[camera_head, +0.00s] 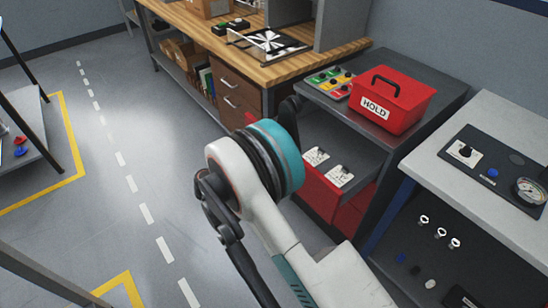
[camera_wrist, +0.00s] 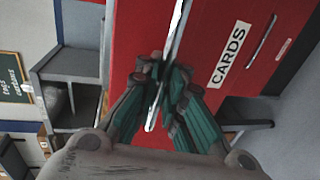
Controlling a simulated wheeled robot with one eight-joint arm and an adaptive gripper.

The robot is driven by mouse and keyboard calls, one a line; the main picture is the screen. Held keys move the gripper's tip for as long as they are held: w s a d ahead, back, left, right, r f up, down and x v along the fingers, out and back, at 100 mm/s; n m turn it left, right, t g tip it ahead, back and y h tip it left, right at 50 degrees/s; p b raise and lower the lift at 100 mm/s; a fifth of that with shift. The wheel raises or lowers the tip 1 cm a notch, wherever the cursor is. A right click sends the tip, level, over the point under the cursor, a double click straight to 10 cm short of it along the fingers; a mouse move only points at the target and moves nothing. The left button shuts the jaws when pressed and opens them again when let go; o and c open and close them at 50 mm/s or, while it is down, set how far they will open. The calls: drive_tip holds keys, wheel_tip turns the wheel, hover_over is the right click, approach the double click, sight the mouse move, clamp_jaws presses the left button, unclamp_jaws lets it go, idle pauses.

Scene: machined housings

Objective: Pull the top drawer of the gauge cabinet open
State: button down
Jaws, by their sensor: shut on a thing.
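The gauge cabinet (camera_head: 432,98) has a dark grey top and red drawers. The top drawer (camera_head: 318,192) stands pulled out, with its grey inside and two white items in it showing in the head view. In the wrist view, turned on its side, its red front (camera_wrist: 130,40) fills the middle. My gripper (camera_wrist: 165,92) is shut on its silver handle (camera_wrist: 178,25). In the head view my arm hides the gripper and handle.
A red HOLD box (camera_head: 392,102) and a button panel (camera_head: 336,84) sit on the cabinet top. A lower drawer labelled CARDS (camera_wrist: 228,55) is beneath. A wooden workbench (camera_head: 240,55) stands behind, a grey bench (camera_head: 470,112) at right.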

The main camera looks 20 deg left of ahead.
drive_tip(key=c, duration=1.7)
unclamp_jaws()
drive_tip(key=v, duration=1.2)
